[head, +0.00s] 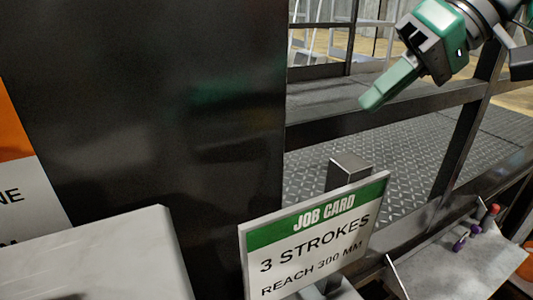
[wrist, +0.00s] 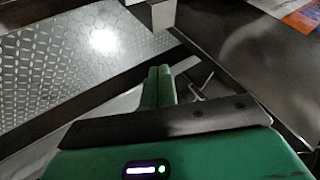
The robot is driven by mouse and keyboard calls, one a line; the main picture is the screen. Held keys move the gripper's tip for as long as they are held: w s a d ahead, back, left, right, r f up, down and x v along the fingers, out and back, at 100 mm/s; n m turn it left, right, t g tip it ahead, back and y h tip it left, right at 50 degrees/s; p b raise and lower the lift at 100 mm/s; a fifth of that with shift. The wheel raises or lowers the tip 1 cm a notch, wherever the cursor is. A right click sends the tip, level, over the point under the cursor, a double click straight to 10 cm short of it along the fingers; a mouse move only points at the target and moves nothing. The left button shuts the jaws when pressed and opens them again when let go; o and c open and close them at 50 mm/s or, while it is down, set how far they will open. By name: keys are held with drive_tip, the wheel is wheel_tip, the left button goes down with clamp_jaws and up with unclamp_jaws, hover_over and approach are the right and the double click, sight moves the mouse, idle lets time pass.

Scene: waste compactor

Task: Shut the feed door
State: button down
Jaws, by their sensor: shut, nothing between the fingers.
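My gripper (head: 366,103) is at the upper right of the head view, its green fingers shut and empty, pointing down and left. In the wrist view the closed green fingers (wrist: 159,78) lie side by side with nothing between them. A large dark, glossy upright panel (head: 165,120) fills the left and middle of the head view; my gripper is apart from it, to its right. I cannot tell whether this panel is the feed door or the machine's body. No handle or hinge shows on it.
A job card sign (head: 315,240) reads "3 STROKES, REACH 300 MM", in front of a metal post (head: 349,170). Dark rails (head: 390,115) cross a tread-plate floor (head: 410,155). A pale box-like surface (head: 100,255) is lower left. A grey shelf (head: 460,262) with small purple and red items is lower right.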

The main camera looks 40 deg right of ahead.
drive_tip(key=shift+h, duration=0.4)
drive_tip(key=shift+w+a+f, duration=0.8)
drive_tip(key=shift+a+f, duration=0.3)
drive_tip(key=shift+a, duration=0.25)
drive_tip(key=shift+w+a+f, duration=0.85)
drive_tip(key=shift+a+f, duration=0.2)
drive_tip(key=shift+a, duration=0.25)
drive_tip(key=shift+w+a+f, duration=0.8)
drive_tip(key=shift+a+f, duration=0.3)
drive_tip(key=shift+a, duration=0.25)
